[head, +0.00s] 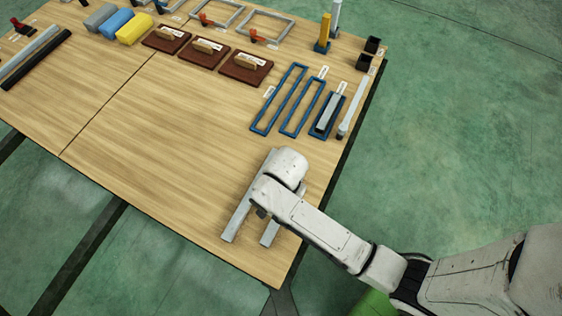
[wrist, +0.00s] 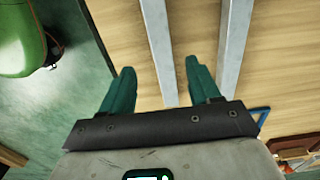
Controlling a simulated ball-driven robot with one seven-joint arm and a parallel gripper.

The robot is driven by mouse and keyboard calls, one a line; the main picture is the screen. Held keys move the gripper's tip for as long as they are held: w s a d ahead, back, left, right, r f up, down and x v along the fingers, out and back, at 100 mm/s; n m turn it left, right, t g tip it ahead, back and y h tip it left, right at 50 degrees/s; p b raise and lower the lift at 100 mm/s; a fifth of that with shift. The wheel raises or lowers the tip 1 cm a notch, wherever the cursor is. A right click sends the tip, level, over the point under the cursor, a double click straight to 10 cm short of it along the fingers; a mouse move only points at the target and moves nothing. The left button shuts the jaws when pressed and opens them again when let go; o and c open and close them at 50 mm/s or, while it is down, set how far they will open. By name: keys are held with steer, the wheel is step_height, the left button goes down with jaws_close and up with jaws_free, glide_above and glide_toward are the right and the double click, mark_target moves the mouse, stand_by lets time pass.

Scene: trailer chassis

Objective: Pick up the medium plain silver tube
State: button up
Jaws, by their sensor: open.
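Two plain silver tubes lie side by side near the table corner in the head view, a left one (head: 236,221) and a right one (head: 270,234); my arm hides parts of both. In the wrist view, one tube (wrist: 157,45) runs in the gap between the fingers of my gripper (wrist: 160,82). The other tube (wrist: 236,45) lies to the right, outside the right finger. My gripper is open with green fingers and holds nothing. I cannot tell which tube is the medium one, nor whether the fingers touch the near tube.
Blue frames (head: 279,100) and a white bar (head: 353,108) lie up the table's right side. Brown trowel-like tools (head: 205,53) and coloured blocks (head: 117,23) line the far side. Silver and black bars (head: 38,60) lie far left. The table's middle is clear; its edge is close.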

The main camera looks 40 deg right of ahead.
steer(key=shift+a+f+b, duration=0.15)
steer(key=shift+f+b, duration=0.4)
steer(key=shift+f, duration=1.2)
steer(key=shift+a+f+b, duration=0.1)
steer(key=shift+f+b, duration=0.4)
steer(key=shift+f, duration=1.2)
steer(key=shift+c, duration=0.2)
jaws_close()
